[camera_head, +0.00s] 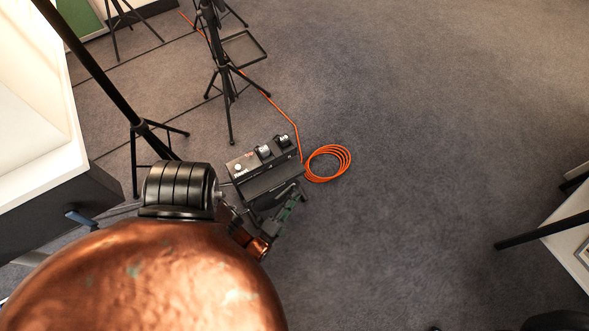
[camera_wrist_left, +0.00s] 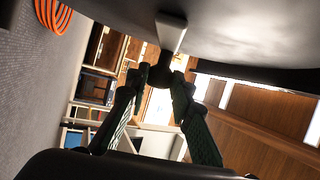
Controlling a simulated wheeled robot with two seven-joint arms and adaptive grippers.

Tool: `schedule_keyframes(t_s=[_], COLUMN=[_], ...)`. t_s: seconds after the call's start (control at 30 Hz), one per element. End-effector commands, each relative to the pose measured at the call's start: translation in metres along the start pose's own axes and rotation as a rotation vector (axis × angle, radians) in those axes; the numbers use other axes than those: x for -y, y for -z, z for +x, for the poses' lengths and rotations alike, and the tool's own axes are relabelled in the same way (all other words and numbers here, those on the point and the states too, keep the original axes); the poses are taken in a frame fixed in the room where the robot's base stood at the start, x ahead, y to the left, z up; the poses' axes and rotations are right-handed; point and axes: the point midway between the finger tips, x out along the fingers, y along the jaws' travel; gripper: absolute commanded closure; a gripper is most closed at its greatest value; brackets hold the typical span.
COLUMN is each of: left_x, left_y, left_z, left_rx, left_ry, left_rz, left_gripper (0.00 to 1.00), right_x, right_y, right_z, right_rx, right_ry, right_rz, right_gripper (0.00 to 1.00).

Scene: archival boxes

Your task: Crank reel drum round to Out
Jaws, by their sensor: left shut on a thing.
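My left gripper (camera_head: 287,209) has dark green fingers and reaches up beside the black unit on the floor side of the head view. In the left wrist view, the fingertips (camera_wrist_left: 163,76) are closed around a dark knob at the end of a short grey crank arm (camera_wrist_left: 172,33). The crank arm joins a large dark curved surface (camera_wrist_left: 240,38), which looks like the reel drum or its housing. The drum's face and any Out mark are hidden. My right gripper is not in view.
A black box with knobs (camera_head: 247,163) stands just beyond the left gripper. An orange coiled cable (camera_head: 313,172) lies on the carpet to its right. A black tripod stand (camera_head: 222,78) is behind. A white-topped dark cabinet (camera_head: 60,215) is at left. The carpet at centre right is clear.

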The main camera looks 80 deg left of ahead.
Motion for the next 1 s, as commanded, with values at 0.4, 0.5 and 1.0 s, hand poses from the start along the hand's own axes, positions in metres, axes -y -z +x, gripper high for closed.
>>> schedule_keyframes(t_s=[0.4, 0.5, 1.0], left_x=[0.0038, 0.0037, 0.0022], left_y=[-0.0041, -0.0039, -0.0021], left_z=[0.0079, 0.0079, 0.0036], left_rx=[0.008, 0.008, 0.004], left_ry=[0.036, 0.036, 0.027], left_rz=[-0.004, -0.005, -0.007], left_gripper=[1.00, 1.00, 0.62], right_x=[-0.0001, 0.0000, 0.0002], right_y=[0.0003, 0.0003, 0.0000], right_z=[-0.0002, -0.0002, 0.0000], right_rx=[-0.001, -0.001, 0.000], right_ry=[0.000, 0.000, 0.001], right_rz=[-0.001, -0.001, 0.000], right_gripper=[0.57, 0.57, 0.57])
